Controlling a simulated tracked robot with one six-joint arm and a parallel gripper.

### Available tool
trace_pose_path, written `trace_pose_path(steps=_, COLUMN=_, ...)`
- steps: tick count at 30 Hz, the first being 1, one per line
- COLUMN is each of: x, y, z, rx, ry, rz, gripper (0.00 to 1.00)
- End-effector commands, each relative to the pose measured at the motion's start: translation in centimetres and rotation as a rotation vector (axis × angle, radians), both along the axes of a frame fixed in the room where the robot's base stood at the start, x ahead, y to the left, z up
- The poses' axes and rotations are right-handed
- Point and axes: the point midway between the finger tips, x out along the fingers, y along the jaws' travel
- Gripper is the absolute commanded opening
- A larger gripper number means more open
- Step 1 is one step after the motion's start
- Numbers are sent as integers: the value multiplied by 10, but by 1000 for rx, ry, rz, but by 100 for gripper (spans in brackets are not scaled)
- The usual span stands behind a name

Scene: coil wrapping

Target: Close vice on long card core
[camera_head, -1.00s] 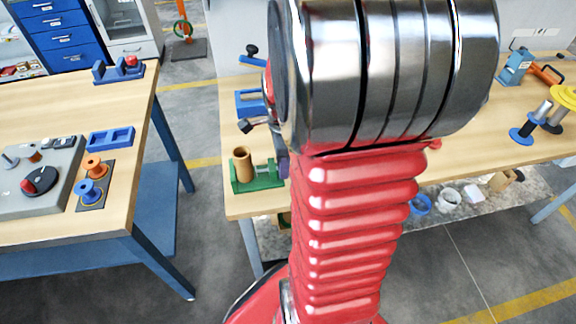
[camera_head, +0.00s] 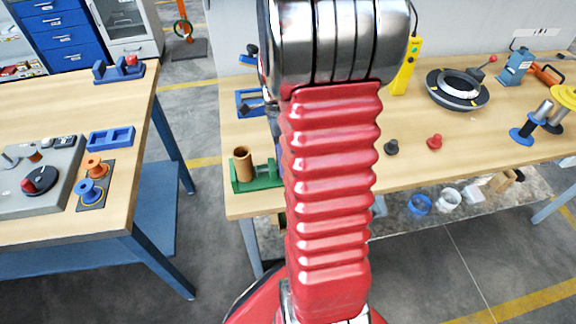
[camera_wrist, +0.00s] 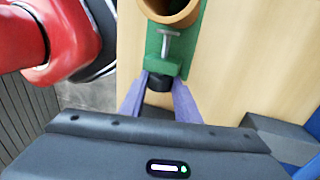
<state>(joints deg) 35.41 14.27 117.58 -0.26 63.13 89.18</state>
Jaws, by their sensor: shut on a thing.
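The card core (camera_head: 243,164), a brown tube, stands upright at the left end of the green vice (camera_head: 264,181) on the bench's near left corner. In the wrist view the core (camera_wrist: 172,10) shows at the top edge, partly cut off, with the green vice (camera_wrist: 157,49) below it. A metal screw (camera_wrist: 168,34) lies between the core and the vice's black knob (camera_wrist: 160,82). My gripper (camera_wrist: 159,88) is shut on the knob with its two purple fingers, one on each side. In the head view my arm hides most of the gripper. I cannot tell whether the vice's jaw touches the core.
A blue holder (camera_head: 250,103) lies behind the vice. A black knob (camera_head: 391,147), a red knob (camera_head: 435,141) and a black ring fixture (camera_head: 457,90) stand further right on the bench. A second table (camera_head: 60,105) is at the left, across a gap of floor.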

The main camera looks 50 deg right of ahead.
Motion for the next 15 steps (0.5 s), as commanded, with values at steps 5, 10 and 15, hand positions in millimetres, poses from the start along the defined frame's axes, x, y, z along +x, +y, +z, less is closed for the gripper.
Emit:
trace_pose_path(steps=5, x=-3, y=1, z=-3, rx=61, ry=89, rz=0, gripper=15)
trace_pose_path(steps=10, x=-2, y=1, z=-4, rx=113, ry=164, rz=0, gripper=15)
trace_pose_path(steps=15, x=-2, y=0, z=-6, rx=160, ry=235, rz=0, gripper=15)
